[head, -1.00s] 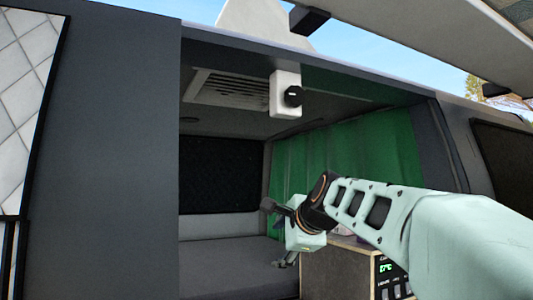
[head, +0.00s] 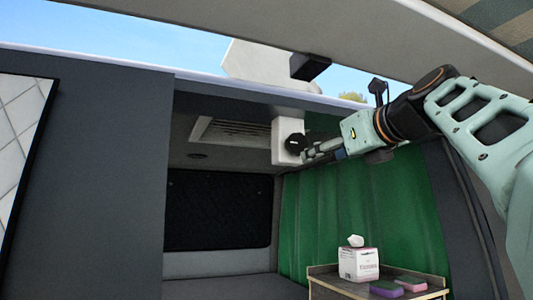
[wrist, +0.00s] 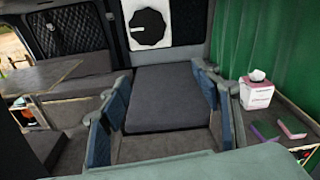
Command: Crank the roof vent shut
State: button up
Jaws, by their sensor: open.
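The roof vent's white lid (head: 262,62) stands up above the roof edge, tilted open. Its grille (head: 235,133) is in the ceiling below. A white box (head: 284,152) with a round black crank knob (head: 296,146) hangs beside the grille. My gripper (head: 308,155) is raised to the right of the knob, with its fingers pointing at it. In the wrist view, the knob (wrist: 148,27) lies ahead, beyond the fingertips, and the open gripper (wrist: 161,72) has nothing between its blue pads. The head view does not clearly show whether the fingertips touch the knob.
A green curtain (head: 350,205) hangs behind my gripper. A tissue box (head: 358,263), a purple sponge (head: 386,289) and a green-topped sponge (head: 411,284) sit on a cabinet below. A raised tailgate (head: 350,35) overhangs my arm. Space beneath the knob looks clear.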

jog(key=m, duration=0.2)
send_near(299, 141)
jog(key=shift+t+y, duration=0.3)
jog(key=shift+y, duration=0.1)
jog(key=p+x, duration=0.1)
jog(key=x, duration=0.2)
jog(key=p+x, duration=0.3)
jog(key=x, duration=0.2)
jog(key=shift+w+d+f, duration=0.15)
jog(key=shift+w+f, duration=0.15)
jog(key=shift+w, duration=0.1)
jog(key=c, duration=1.1)
jog(key=shift+c, duration=0.2)
